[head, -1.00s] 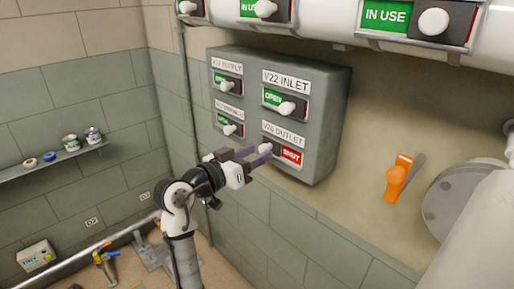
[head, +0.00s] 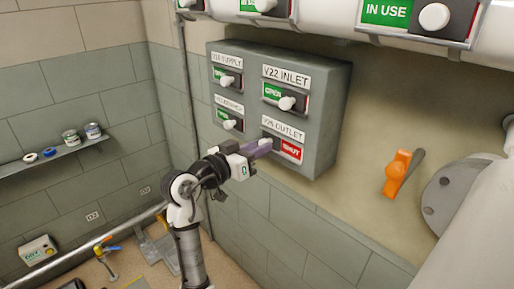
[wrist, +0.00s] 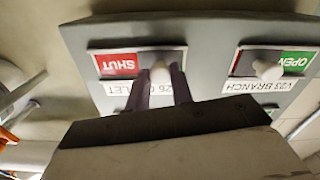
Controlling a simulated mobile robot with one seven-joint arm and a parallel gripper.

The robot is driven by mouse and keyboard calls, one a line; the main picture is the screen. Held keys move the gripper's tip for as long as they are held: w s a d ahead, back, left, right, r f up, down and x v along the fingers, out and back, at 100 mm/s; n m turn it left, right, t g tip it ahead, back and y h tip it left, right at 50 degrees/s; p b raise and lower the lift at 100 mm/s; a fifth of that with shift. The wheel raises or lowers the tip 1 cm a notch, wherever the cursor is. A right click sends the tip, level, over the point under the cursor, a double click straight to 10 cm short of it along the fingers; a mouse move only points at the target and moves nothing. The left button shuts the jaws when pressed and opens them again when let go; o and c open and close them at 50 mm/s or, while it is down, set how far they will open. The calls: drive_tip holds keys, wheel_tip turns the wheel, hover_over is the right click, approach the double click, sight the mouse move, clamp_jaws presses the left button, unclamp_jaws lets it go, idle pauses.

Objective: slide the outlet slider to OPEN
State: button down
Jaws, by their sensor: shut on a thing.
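The outlet slider sits at the lower right of the grey valve panel (head: 322,120), under a label ending in "OUTLET". Its red SHUT plate (head: 291,151) shows to the right of the knob. My gripper (head: 264,146) reaches the panel from the left and is shut on the slider's white knob. In the wrist view, which is upside down, the white knob (wrist: 160,73) is between my two purple fingers, with the red SHUT plate (wrist: 118,65) beside it on the left. My fingers partly cover the label.
The V22 INLET slider (head: 287,103) is just above and shows green OPEN. The V23 BRANCH slider (wrist: 268,70) is the neighbour in the wrist view. An orange handle (head: 397,173) is on the wall to the right. A pipe with IN USE signs (head: 386,12) runs above.

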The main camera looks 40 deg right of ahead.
drive_tip(key=s, duration=0.6)
drive_tip(key=shift+s+d+b, duration=0.15)
drive_tip(key=shift+d+b, duration=0.15)
drive_tip(key=shift+b, duration=0.1)
drive_tip(key=c, duration=1.2)
unclamp_jaws()
drive_tip(key=shift+s, duration=0.15)
drive_tip(key=shift+a, duration=0.3)
drive_tip(key=a+b, duration=0.3)
drive_tip(key=a, duration=1)
drive_tip(key=shift+s, duration=0.45)
drive_tip(key=shift+a, duration=0.1)
